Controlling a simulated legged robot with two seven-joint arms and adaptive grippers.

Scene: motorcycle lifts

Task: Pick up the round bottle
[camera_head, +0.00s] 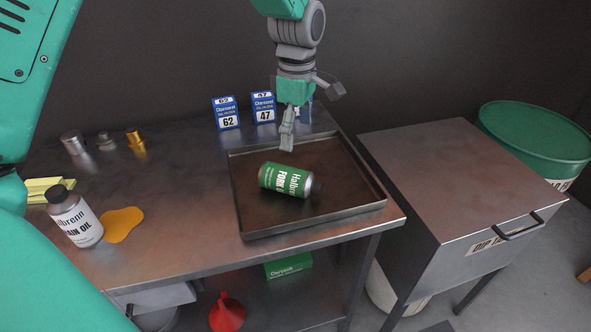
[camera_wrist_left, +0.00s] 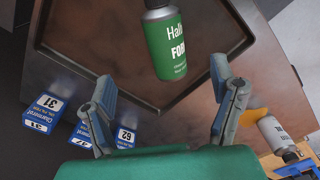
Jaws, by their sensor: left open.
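A round bottle (camera_head: 287,180) with a green label and grey ends lies on its side in the shallow metal tray (camera_head: 247,222). It also shows at the top of the left wrist view (camera_wrist_left: 166,45), partly cut off by the frame edge. My left gripper (camera_head: 289,142) is above the far part of the tray, just beyond the bottle. In the left wrist view its fingers (camera_wrist_left: 165,80) are spread apart with nothing between the tips, and the bottle lies ahead of them. My right gripper is not in view.
A white-labelled oil bottle (camera_head: 75,217) stands at the left by an orange patch (camera_head: 121,224). Blue numbered boxes (camera_head: 226,113) stand behind the tray. Small metal pieces (camera_head: 106,141) sit at the back left. A metal cabinet (camera_head: 450,185) and green drum (camera_head: 535,138) are at the right.

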